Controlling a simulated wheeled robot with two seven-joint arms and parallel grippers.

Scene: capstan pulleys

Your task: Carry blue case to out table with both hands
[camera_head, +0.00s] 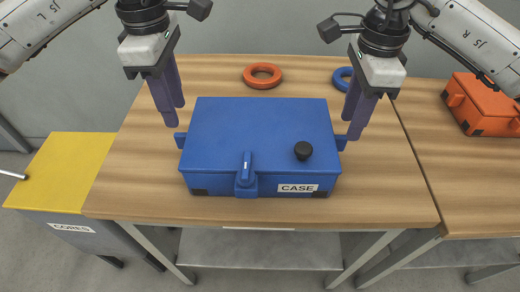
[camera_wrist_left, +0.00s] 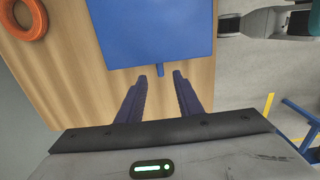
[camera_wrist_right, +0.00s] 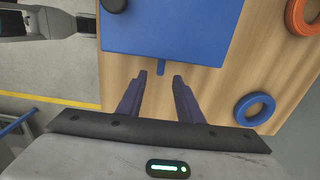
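The blue case (camera_head: 255,135) lies closed on the wooden table, with a "CASE" label, a front latch and a black knob on its lid. A small blue tab handle sticks out of each side. My left gripper (camera_head: 174,114) is at the left side of the case, and my right gripper (camera_head: 351,127) is at the right side. In the left wrist view the left handle (camera_wrist_left: 160,70) shows just beyond and between the spread fingers. In the right wrist view the right handle (camera_wrist_right: 161,68) lies likewise between the open fingers. Neither gripper is closed on a handle.
An orange ring (camera_head: 262,75) and a blue ring (camera_head: 342,78) lie behind the case. A second wooden table (camera_head: 440,150) adjoins on the right, with an orange case (camera_head: 482,103) on it. A yellow-topped "CORES" unit (camera_head: 65,170) stands at the left.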

